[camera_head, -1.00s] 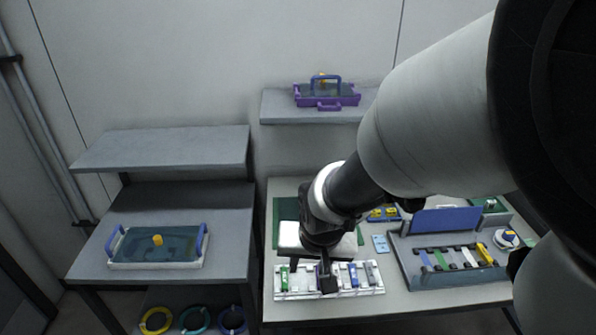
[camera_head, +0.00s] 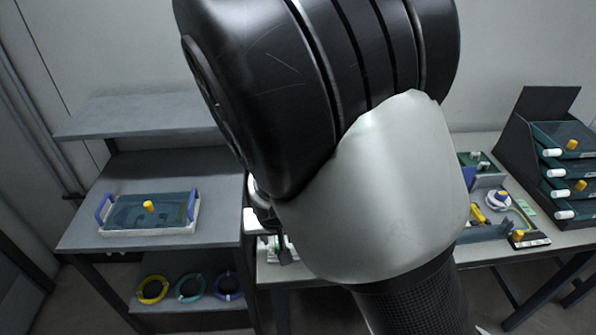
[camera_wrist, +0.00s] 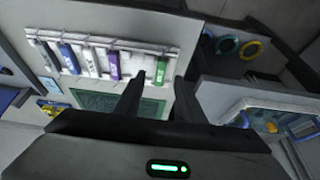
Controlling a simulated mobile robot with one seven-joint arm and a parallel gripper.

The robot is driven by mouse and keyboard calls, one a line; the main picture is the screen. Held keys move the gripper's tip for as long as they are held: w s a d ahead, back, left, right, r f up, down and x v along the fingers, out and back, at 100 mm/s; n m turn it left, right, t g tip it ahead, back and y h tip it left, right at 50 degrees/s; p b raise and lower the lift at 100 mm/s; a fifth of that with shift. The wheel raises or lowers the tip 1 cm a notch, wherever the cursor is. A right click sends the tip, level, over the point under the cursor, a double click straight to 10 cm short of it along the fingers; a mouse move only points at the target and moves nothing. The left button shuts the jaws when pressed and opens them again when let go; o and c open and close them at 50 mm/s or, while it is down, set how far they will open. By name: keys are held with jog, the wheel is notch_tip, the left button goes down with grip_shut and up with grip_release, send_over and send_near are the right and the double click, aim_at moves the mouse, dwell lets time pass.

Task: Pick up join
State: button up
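A white rack (camera_wrist: 98,62) holds a row of upright coloured pieces in the wrist view; I cannot tell which one is the join. They include a green piece (camera_wrist: 160,70), a purple piece (camera_wrist: 113,66), a blue piece (camera_wrist: 69,58) and a grey piece (camera_wrist: 48,52). My gripper (camera_wrist: 160,80) is open, its two dark fingers apart, with the green piece appearing between them. No piece is visibly held. In the head view, my arm hides most of the rack, leaving its left end (camera_head: 291,248) in view.
A blue-handled tray (camera_head: 150,213) sits on the left bench, above several coloured coils (camera_head: 190,288). A splicing station with a white spool (camera_head: 497,199) and a dark rack of teal trays (camera_head: 560,170) stand on the right. A green mat (camera_wrist: 105,103) lies beside the white rack.

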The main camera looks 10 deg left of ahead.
aim_at(278, 242)
jog(key=b+x, duration=0.1)
jog(key=x, duration=0.4)
jog(key=shift+w+a+f+b, duration=0.1)
jog(key=shift+w+a+b, duration=0.05)
jog(key=shift+w+b, duration=0.15)
jog(key=shift+s, duration=0.1)
grip_shut()
